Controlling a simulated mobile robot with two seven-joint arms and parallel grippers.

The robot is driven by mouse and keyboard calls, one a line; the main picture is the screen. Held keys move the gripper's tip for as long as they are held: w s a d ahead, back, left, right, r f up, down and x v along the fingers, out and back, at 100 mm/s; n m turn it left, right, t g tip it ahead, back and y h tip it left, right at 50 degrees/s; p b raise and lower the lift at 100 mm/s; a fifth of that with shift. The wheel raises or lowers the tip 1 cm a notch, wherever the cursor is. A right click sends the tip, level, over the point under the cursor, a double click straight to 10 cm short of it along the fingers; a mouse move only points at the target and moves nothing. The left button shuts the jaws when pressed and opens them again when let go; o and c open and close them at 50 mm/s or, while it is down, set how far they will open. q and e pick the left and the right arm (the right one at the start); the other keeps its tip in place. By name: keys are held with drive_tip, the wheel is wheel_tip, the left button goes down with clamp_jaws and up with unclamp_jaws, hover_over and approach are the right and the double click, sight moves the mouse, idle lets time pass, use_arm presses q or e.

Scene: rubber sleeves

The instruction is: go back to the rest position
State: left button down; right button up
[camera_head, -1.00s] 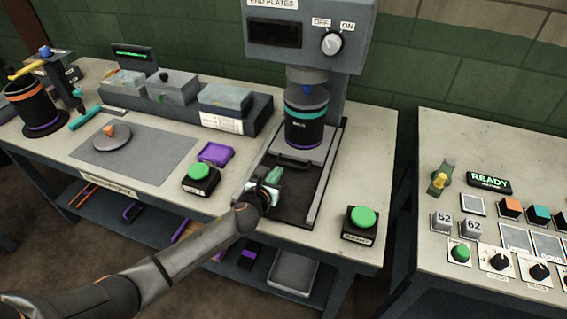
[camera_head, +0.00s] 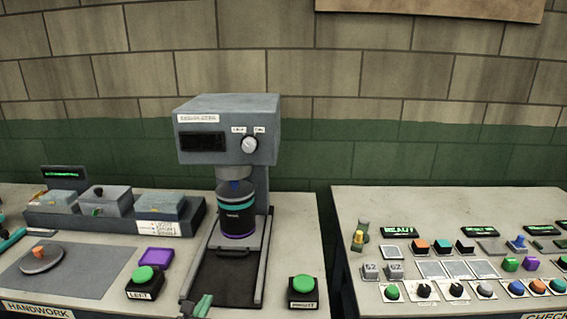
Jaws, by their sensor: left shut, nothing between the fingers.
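The rest of the left arm is below the picture. My right gripper is not in view. The press (camera_head: 228,130) stands behind, with a dark sleeve (camera_head: 236,214) with teal and purple bands upright on its sliding plate, under the press head.
Green buttons (camera_head: 146,280) and (camera_head: 303,290) flank the press. A purple block (camera_head: 156,257) and a grey mat (camera_head: 75,270) with a round disc (camera_head: 42,258) lie to the left. A bin rack (camera_head: 110,220) stands behind. A second table (camera_head: 440,205) with controls is at right, past a gap.

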use_arm(q)
drive_tip(key=s+d+f+n+g+h, duration=0.15)
drive_tip(key=s+d+f+n, duration=0.25)
drive_tip(key=s+f+n, duration=0.45)
drive_tip(key=s+f+n+g, duration=0.1)
drive_tip(key=s+n+g, duration=0.1)
drive_tip(key=s+n, duration=1)
drive_tip(key=s+a+f+n+g, duration=0.1)
drive_tip(key=s+f+n, duration=0.1)
drive_tip(key=s+n, duration=1)
drive_tip(key=shift+s+f+n+g, duration=0.15)
drive_tip(key=shift+s+n+g, duration=0.2)
drive_tip(key=shift+n, duration=0.6)
